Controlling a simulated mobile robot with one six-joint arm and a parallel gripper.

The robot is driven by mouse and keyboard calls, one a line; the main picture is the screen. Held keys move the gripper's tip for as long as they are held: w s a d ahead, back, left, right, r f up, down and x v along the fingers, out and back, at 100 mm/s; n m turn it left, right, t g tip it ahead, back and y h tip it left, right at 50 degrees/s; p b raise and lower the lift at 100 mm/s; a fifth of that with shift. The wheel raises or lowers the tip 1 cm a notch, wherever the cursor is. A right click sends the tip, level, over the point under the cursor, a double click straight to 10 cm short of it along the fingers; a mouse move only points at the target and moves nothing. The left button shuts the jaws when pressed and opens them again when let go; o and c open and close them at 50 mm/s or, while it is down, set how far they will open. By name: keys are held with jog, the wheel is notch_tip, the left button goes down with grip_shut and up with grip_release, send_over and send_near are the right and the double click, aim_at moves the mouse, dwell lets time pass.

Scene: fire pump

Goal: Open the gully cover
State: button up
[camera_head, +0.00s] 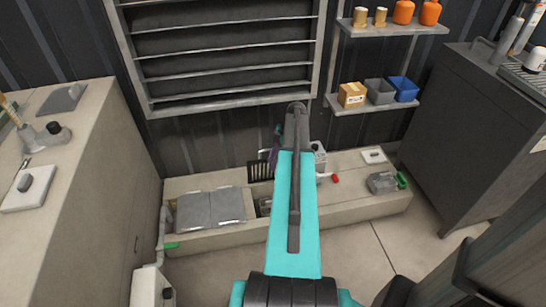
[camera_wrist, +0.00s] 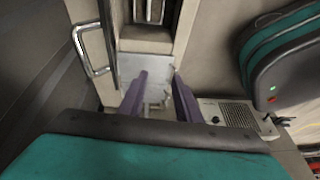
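In the head view, a pair of flat grey panels (camera_head: 228,205) lies in the low pale plinth by the wall, and a dark slatted grate (camera_head: 260,171) is right of them. I cannot tell for sure which is the gully cover. My gripper (camera_wrist: 161,72) shows in the wrist view with two purple fingers apart, open and empty. A pale metal surface lies beyond and between the fingertips; I cannot tell whether they touch it. In the head view my teal arm hides most of the gripper and the middle of the plinth.
A metal loop handle (camera_wrist: 88,48) stands left of the fingers in the wrist view. A box with a slotted grille (camera_wrist: 225,112) is close on their right. In the head view, a grey cabinet (camera_head: 470,130) stands right and a pale counter (camera_head: 75,180) left. Some floor is clear at the right.

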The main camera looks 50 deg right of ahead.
jog(key=shift+s+a+r, duration=0.15)
jog(key=shift+s+a, duration=0.9)
jog(key=shift+a, duration=0.1)
jog(key=c, duration=0.6)
jog(key=shift+w+d, duration=0.15)
jog(key=shift+w, duration=0.05)
grip_shut()
jog(key=s+d+r+t+h+b, duration=0.1)
jog(key=d+r+t+h+b, duration=0.3)
jog(key=b, duration=0.5)
jog(key=shift+s+d+r+m+t, duration=0.2)
jog(key=shift+d+m+t, duration=0.25)
jog(key=shift+d, duration=0.6)
jog(key=shift+f, duration=0.1)
